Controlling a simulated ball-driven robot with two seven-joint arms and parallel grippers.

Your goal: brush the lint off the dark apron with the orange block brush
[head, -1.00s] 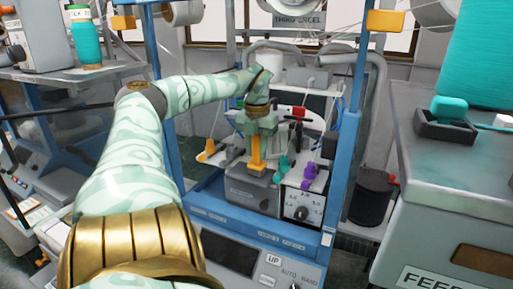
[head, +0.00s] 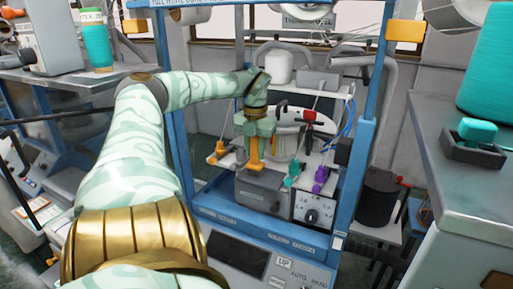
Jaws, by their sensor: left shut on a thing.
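My left gripper (head: 255,136), mint green, hangs fingers-down inside the blue machine frame. It is shut on the orange block brush (head: 254,158), whose wider foot points down. My right gripper is out of view.
Orange (head: 218,152), teal (head: 292,174) and purple (head: 320,178) pieces stand close around the brush. Blue posts (head: 362,150) flank the opening. A grey cabinet (head: 450,185) bearing a teal block in a dark tray (head: 472,150) stands at right.

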